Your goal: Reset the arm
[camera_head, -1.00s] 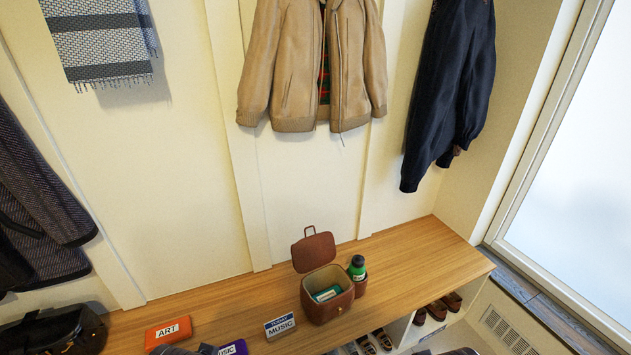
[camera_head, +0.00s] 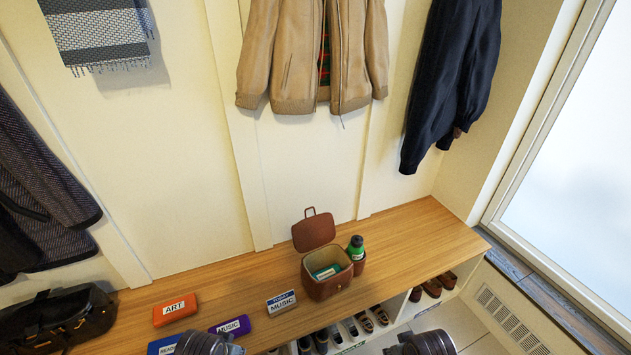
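Two dark rounded parts of my own arms show at the bottom edge, in front of the wooden bench (camera_head: 400,250). The left arm part (camera_head: 208,343) covers the front of the blue box and part of the bench edge. The right arm part (camera_head: 420,344) is over the floor in front of the cubbies. The fingers of both grippers are out of the picture. I see nothing held.
A brown lunch box (camera_head: 325,286) stands open on the bench, with a green bottle (camera_head: 356,248) at its side. Orange ART (camera_head: 175,310), purple MUSIC (camera_head: 231,326), white-blue MUSIC (camera_head: 281,303) and blue (camera_head: 163,346) boxes lie left. A black bag (camera_head: 55,322) sits far left. Shoes (camera_head: 433,287) are below.

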